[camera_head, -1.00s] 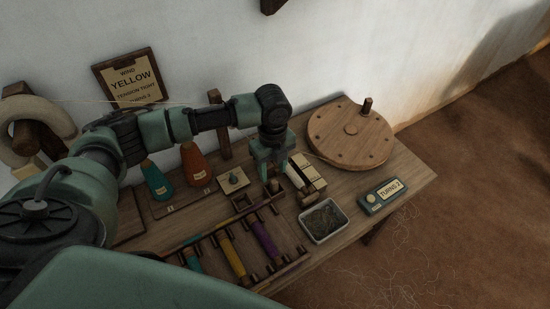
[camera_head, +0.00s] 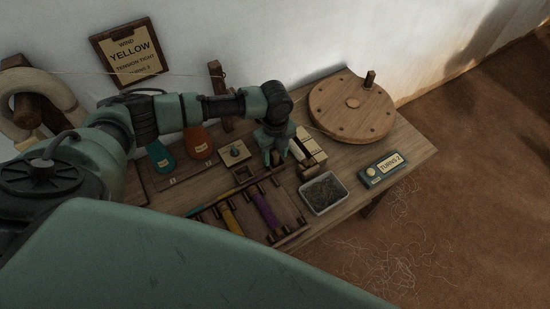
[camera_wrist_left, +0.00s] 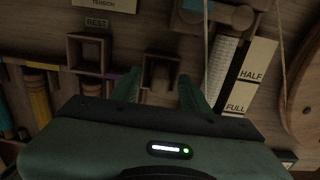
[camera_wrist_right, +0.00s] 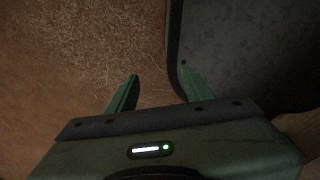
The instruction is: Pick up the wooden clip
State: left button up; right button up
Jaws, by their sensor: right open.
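My left gripper (camera_head: 275,158) hangs over the workbench (camera_head: 411,159), between the small square wooden frame and the cream scale block. In the left wrist view its two fingers (camera_wrist_left: 158,92) stand apart with nothing held between them. A small dark wooden piece (camera_wrist_left: 160,76), perhaps the wooden clip, sits in a square holder just ahead of and between the fingertips. I cannot tell its exact shape in the dark. In the head view the gripper largely hides that spot. My right gripper (camera_wrist_right: 160,90) is open and empty over the brown floor, away from the bench.
A square frame marked REST (camera_wrist_left: 88,52) is beside the holder. A rack with a purple bobbin (camera_head: 264,211) lies in front. A tray of dark bits (camera_head: 324,193), a TURNS counter (camera_head: 383,169) and a round wooden wheel (camera_head: 352,105) are to the right.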

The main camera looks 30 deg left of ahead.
pick_arm(q)
grip_shut()
pick_arm(e)
jog(key=shift+s+a, duration=0.1)
jog(key=shift+s, duration=0.4)
